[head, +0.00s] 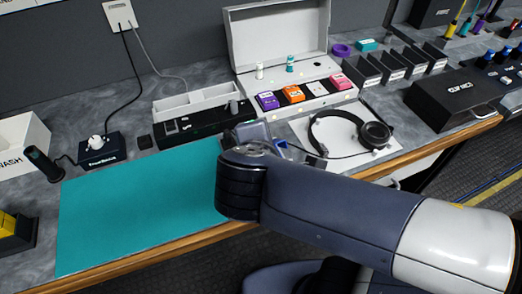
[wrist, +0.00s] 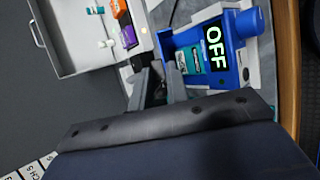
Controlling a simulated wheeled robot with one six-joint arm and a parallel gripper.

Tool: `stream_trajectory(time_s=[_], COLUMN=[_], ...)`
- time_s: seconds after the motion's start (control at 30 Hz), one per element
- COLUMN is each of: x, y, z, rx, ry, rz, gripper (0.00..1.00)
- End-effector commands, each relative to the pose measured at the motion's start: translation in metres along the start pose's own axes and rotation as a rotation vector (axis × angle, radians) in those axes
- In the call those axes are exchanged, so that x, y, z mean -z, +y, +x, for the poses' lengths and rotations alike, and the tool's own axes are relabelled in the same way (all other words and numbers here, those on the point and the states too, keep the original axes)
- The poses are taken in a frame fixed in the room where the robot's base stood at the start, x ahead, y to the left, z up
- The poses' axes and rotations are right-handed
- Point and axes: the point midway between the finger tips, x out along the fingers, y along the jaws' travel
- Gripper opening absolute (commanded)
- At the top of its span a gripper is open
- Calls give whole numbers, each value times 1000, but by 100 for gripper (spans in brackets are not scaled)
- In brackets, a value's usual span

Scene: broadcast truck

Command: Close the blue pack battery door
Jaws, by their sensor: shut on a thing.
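The blue pack (wrist: 232,80) lies at the upper right of the wrist view, its lit display (wrist: 215,48) reading OFF. Its battery bay is open, and teal cells (wrist: 190,60) show inside. My gripper (wrist: 160,78) is at the bay's edge, its dark fingers shut on a thin part there that looks like the battery door; the fingers mostly hide it. In the head view only a small blue bit of the pack (head: 281,148) shows past my wrist, and the fingertips are hidden.
A headset (head: 348,132) lies on a white pad right of my wrist. An open grey case (head: 278,40) with coloured packs stands behind. A teal mat (head: 140,210) is clear at the left. A black box (head: 455,98) sits at the right.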

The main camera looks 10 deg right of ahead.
Motion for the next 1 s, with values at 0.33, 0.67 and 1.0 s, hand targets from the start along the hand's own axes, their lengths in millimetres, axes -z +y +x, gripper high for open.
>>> stream_trajectory(time_s=[0.33, 0.67, 1.0], x=[3, 3, 3], y=[-28, -39, -42], z=[6, 7, 6], rx=[-215, -370, -445], ry=[5, 2, 0], rz=[86, 151, 183], gripper=[0, 0, 0])
